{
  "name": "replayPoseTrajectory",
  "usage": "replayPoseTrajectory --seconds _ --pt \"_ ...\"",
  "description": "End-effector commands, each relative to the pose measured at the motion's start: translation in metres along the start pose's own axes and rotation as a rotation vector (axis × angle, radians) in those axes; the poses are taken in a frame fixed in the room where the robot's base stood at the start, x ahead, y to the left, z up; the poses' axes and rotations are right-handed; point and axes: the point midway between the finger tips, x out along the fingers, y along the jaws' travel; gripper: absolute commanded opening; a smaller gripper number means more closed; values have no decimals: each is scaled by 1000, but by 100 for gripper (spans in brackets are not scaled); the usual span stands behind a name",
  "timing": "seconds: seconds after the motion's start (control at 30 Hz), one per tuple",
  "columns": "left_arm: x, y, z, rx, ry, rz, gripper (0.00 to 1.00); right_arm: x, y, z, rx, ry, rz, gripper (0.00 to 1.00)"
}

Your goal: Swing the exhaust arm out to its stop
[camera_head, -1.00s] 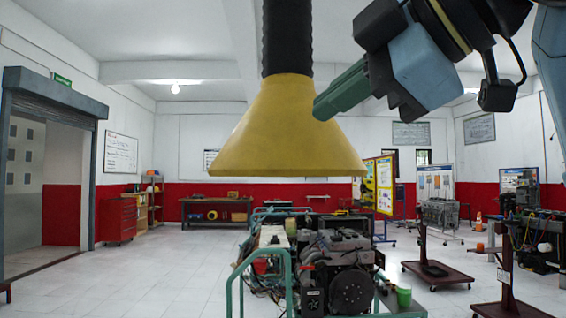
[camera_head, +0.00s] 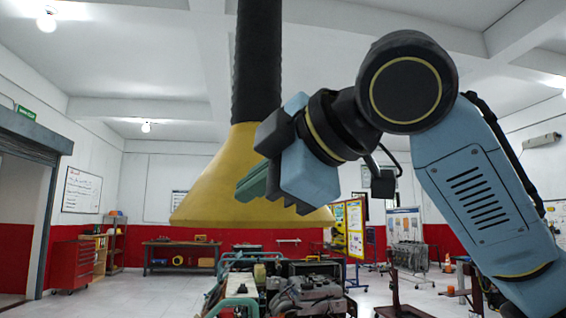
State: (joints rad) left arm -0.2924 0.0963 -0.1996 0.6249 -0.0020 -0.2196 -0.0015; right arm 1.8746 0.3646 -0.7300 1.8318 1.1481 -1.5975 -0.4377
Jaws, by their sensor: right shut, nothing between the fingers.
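The exhaust arm shows as a yellow cone-shaped hood (camera_head: 215,185) hanging from a black ribbed hose (camera_head: 257,60) in the middle of the head view. The hose runs out of the top of the picture, so its mount is hidden. My right gripper (camera_head: 248,186) has green fingers, shut with nothing between them. It is in front of the hood's right half and covers part of it. I cannot tell whether the fingers touch the hood. My left gripper is not in view.
An engine trainer (camera_head: 305,290) on a green frame stands below the hood. A red tool cabinet (camera_head: 73,265) and a workbench (camera_head: 182,257) are at the back left. Display boards (camera_head: 405,226) stand at the back right. The floor on the left is clear.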

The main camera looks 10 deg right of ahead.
Motion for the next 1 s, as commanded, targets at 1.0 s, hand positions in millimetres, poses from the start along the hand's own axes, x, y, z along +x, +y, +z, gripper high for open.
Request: replayPoseTrajectory --seconds 1.0 --pt "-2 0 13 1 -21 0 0 47 2 33 2 -3 1 0"
